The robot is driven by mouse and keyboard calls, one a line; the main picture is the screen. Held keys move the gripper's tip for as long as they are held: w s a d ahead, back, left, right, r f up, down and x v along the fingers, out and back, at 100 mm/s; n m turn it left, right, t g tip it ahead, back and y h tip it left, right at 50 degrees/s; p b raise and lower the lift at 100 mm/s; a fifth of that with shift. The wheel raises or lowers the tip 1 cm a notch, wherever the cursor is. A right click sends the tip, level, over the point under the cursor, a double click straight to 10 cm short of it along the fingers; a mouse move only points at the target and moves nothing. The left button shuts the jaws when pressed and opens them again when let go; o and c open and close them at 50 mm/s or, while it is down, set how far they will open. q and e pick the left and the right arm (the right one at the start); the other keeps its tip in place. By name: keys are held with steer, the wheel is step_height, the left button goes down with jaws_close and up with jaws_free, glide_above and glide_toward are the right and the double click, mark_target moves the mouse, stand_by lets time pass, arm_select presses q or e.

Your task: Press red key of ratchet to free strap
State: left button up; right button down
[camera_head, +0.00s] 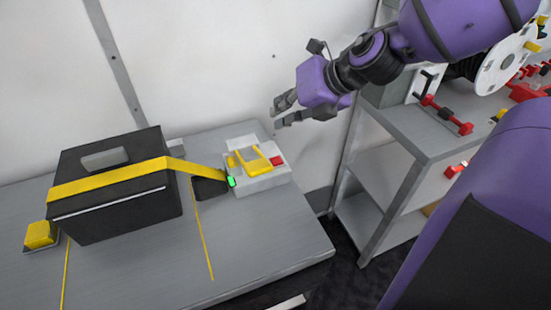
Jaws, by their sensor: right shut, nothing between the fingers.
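The ratchet (262,182) is a pale box on the grey table, right of the black case. Its small red key (277,160) is on the right of its top, beside a yellow handle (262,165). A yellow strap (110,179) runs over the black case (120,215) and down to the ratchet's left side, where a green light (231,182) shows. My right gripper (279,114) is above and behind the ratchet, apart from the red key, shut and empty. My left gripper is out of view.
A yellow block (39,234) sits at the table's left end. Thin yellow lines mark the table (255,255), which is bare in front of the ratchet. A grey shelf (415,145) with red parts stands to the right across a gap. A white wall (190,60) is behind.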

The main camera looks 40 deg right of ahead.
steer(key=b, duration=0.4)
glide_above(279, 157)
steer(key=f, duration=0.8)
steer(key=shift+w+d+f, duration=0.1)
steer(key=shift+w+d, duration=0.1)
steer(key=shift+w, duration=0.1)
steer(key=shift+f, duration=0.4)
stand_by(0.4)
steer(key=shift+f, duration=0.4)
